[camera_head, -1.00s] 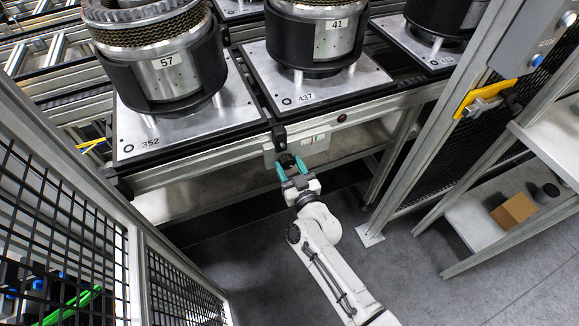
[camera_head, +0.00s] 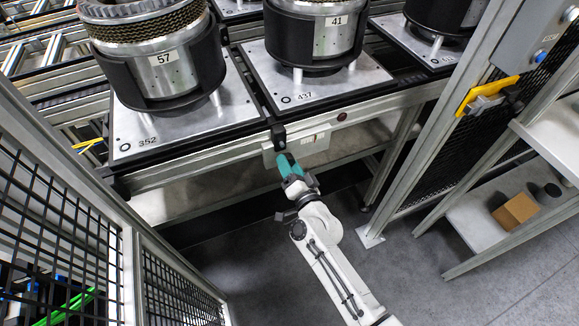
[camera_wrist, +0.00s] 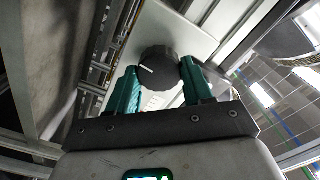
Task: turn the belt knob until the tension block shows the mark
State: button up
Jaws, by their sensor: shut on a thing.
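The belt knob (camera_wrist: 160,66) is dark, round and ribbed, with a white line pointing left in the wrist view. My gripper (camera_wrist: 158,82) has its two teal fingers on either side of the knob and is shut on it. In the head view my gripper (camera_head: 284,160) is at the front of the conveyor, its fingers nearly in line, and they hide the knob. A pale block (camera_head: 316,141) sits just right of the fingers under the rail. It carries a small window strip whose mark is too small to read.
Pallets with drums numbered 57 (camera_head: 163,62) and 41 (camera_head: 318,35) stand on the conveyor above. Mesh fence (camera_head: 60,205) is at left. A post (camera_head: 440,120) and a shelf with a cardboard box (camera_head: 516,210) are at right. Grey floor around my arm is clear.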

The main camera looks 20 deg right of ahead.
jog(key=shift+f+m, duration=0.1)
jog(key=shift+m, duration=1.5)
jog(key=o, duration=1)
jog(key=shift+o, duration=0.2)
jog(key=shift+s, duration=0.1)
jog(key=s, duration=1)
jog(key=shift+s, duration=0.35)
